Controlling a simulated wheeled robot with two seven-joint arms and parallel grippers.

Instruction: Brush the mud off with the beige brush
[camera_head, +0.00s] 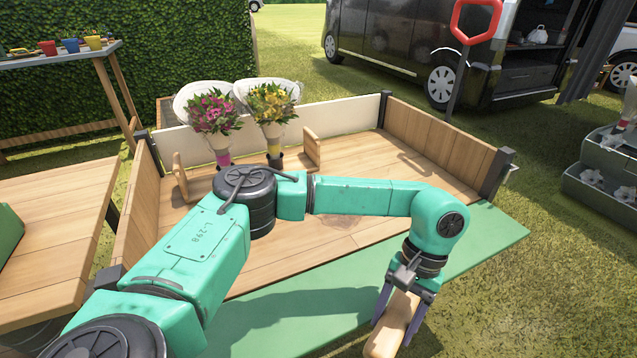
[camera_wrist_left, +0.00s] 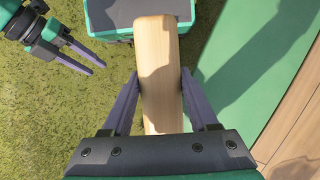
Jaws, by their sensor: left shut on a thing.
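My left gripper (camera_head: 394,328) is shut on the beige brush (camera_head: 392,322), a long pale wooden block. The left wrist view also shows the brush (camera_wrist_left: 158,62) between the two fingers; its bristles are hidden. A faint brownish patch (camera_head: 345,222) on the boards may be mud, but I cannot be sure. My left arm hides part of the bed. My right gripper (camera_wrist_left: 96,66) shows only in the left wrist view, open and empty over the grass.
Two wrapped bouquets (camera_head: 213,117) (camera_head: 272,108) stand at the back of the bed. Low wooden walls (camera_head: 425,145) enclose it. A green panel (camera_head: 490,232) lies along its front.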

